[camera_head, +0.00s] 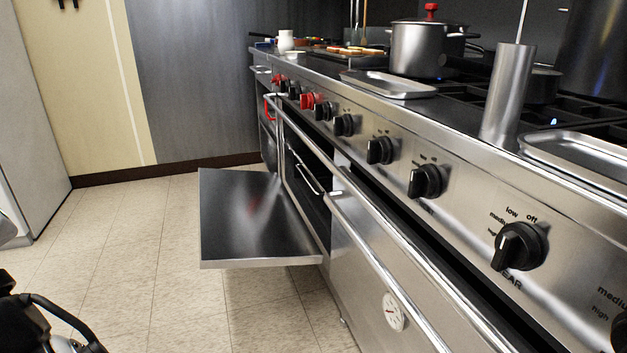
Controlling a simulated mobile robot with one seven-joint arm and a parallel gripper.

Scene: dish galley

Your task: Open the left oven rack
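The left oven (318,155) is in the range front, just left of the middle. Its door (255,215) is folded down and juts out over the floor. Inside the opening, the thin bright metal bars of the rack (308,180) show near the mouth. The rack appears to sit inside the oven, and its far part is hidden in the dark and by the range front. Dark parts at the bottom left corner look like my own arm. My gripper's fingers are not in view.
The right oven door (395,265), with a handle bar and a round gauge (393,312), is shut. Knobs (428,181) line the panel. A pot (428,48), trays (388,84) and a metal cylinder (507,95) stand on top. Floor (130,235) left of the open door is clear.

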